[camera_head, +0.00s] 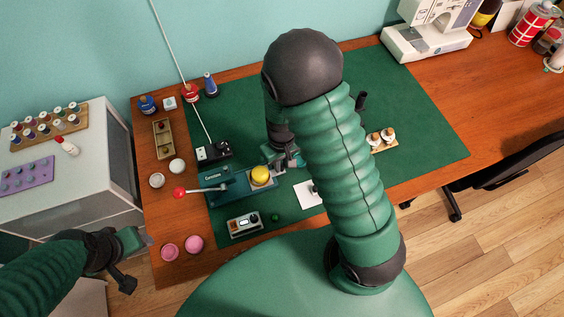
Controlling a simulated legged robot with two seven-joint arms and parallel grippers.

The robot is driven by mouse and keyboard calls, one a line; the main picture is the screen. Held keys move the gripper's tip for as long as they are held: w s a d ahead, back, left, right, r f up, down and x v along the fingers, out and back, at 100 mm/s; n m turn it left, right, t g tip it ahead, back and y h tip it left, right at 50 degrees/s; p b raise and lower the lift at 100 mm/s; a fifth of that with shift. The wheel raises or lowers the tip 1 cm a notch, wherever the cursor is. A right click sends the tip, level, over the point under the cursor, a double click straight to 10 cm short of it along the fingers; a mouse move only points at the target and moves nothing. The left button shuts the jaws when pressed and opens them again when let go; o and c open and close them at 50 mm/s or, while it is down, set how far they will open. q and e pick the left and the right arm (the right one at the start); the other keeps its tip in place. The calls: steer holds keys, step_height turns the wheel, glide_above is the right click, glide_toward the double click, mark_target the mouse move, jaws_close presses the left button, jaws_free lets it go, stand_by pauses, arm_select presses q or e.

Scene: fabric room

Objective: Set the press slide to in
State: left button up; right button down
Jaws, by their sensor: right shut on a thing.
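The teal press (222,190) stands on the green mat near the table's front left. A lever with a red ball (179,193) sticks out to its left, and a round yellow piece (260,176) sits on its right part. My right gripper (293,160) is at the right end of the press, shut on what looks like the press slide. The slide and fingertips are small and partly hidden by my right arm, so how far in the slide stands is unclear. My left gripper (137,262) is off the table's front left corner, away from the press; its jaw opening is unclear.
A black box with a white rod (214,150) stands behind the press. A small grey device (245,223) lies in front. Pink discs (194,243) are at the front left. A sewing machine (430,30) stands back right. The right part of the green mat (425,125) is clear.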

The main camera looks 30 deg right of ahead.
mark_target(253, 175)
steer(key=a+p, duration=0.1)
steer(key=a, duration=0.1)
steer(key=w+a+p, duration=0.1)
steer(key=a, duration=0.2)
steer(key=w+a+p, duration=0.1)
steer(key=a, duration=0.2)
steer(key=shift+a, duration=0.45)
steer(key=shift+d+f, duration=0.1)
steer(key=c, duration=1.7)
jaws_free()
steer(key=shift+o, duration=1.2)
steer(key=shift+w, duration=0.1)
steer(key=shift+o, duration=0.8)
steer(key=shift+a, duration=0.25)
steer(key=shift+r, duration=0.4)
step_height(253, 175, up, 16)
steer(key=p, duration=0.2)
steer(key=shift+w, duration=0.15)
